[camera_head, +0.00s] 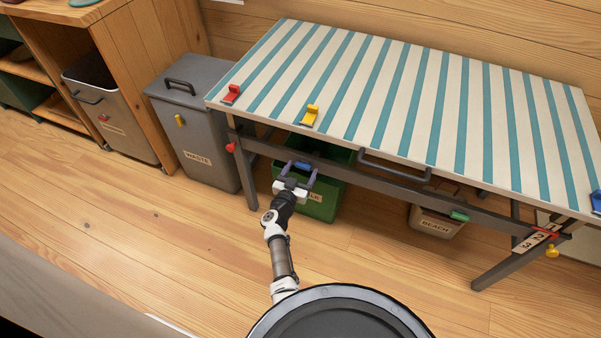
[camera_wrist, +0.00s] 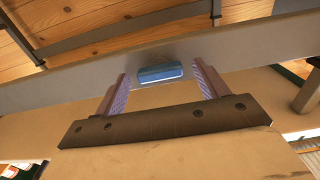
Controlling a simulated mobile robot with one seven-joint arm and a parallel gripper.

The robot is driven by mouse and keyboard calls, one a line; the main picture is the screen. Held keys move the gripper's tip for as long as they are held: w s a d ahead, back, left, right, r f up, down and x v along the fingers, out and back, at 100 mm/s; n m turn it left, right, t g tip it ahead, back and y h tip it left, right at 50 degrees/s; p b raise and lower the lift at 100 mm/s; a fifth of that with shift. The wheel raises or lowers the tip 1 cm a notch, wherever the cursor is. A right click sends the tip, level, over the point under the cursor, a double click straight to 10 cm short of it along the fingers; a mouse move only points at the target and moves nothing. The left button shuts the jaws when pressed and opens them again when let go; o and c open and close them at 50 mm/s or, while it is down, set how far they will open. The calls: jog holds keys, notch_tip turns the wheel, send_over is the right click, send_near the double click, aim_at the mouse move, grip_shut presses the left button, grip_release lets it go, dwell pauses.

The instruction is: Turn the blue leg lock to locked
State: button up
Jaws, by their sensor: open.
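The blue leg lock (camera_head: 303,166) is a small blue block on the dark crossbar under the striped table. In the wrist view the blue leg lock (camera_wrist: 160,73) sits on the grey bar, lying lengthwise along it. My gripper (camera_head: 302,171) is open in front of it, with one finger at each side. In the wrist view my gripper (camera_wrist: 160,78) frames the block, with a gap on both sides and no clear contact. Whether the lock reads locked or unlocked cannot be told.
The striped table (camera_head: 400,100) overhangs the crossbar and carries red (camera_head: 231,94) and yellow (camera_head: 309,115) clips. A green bin (camera_head: 322,200) stands behind my gripper. A grey waste bin (camera_head: 198,130) is to the left. A green lock (camera_head: 459,216) is further right. Floor in front is clear.

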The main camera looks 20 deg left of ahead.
jog(key=c, duration=1)
jog(key=shift+m, duration=0.4)
jog(key=m, duration=0.4)
jog(key=shift+f+m+b, duration=0.1)
jog(key=shift+m+b, duration=1.2)
jog(key=shift+m, duration=5.2)
